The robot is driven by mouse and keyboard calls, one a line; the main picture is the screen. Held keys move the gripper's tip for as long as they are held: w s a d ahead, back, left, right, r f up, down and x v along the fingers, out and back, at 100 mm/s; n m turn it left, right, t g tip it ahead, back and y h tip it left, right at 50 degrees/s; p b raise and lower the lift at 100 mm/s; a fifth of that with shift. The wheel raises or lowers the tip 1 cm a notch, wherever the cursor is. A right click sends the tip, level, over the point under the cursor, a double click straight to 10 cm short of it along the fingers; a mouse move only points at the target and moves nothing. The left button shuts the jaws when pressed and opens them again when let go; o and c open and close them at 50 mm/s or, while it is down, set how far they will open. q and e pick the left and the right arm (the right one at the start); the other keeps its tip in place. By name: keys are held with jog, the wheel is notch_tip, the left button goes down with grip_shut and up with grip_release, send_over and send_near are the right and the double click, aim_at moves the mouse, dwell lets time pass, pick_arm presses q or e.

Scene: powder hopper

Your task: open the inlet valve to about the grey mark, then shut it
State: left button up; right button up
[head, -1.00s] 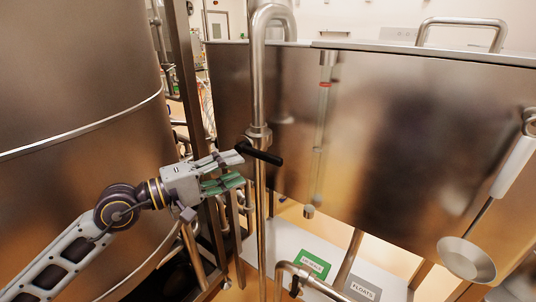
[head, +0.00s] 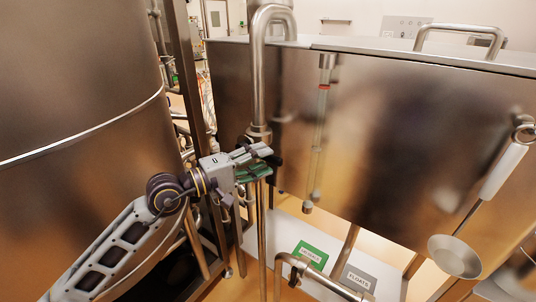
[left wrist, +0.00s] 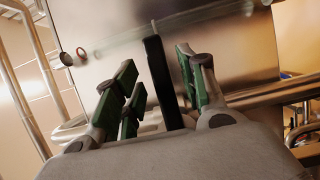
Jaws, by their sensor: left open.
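The inlet valve's black lever handle (left wrist: 160,82) stands on the upright steel pipe (head: 262,215) in front of the tank. My left gripper (head: 266,161) is open around the lever and hides most of it in the head view. In the left wrist view the lever passes between the green-padded fingers of that gripper (left wrist: 156,66), with gaps seen on both sides. A clear sight tube (head: 319,125) with a red band near its top hangs on the tank front. I cannot make out a grey mark on it for sure. My right gripper is not in view.
The steel tank (head: 410,140) fills the right, with a ladle (head: 455,257) hanging on it. A round vessel (head: 70,90) stands close on the left. Below are a green label (head: 308,252), a grey label reading FLOATS (head: 359,279) and a bent lower pipe (head: 320,276).

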pick_arm(q)
jog(key=shift+p+x, duration=0.4)
jog(key=shift+x, duration=0.95)
grip_shut()
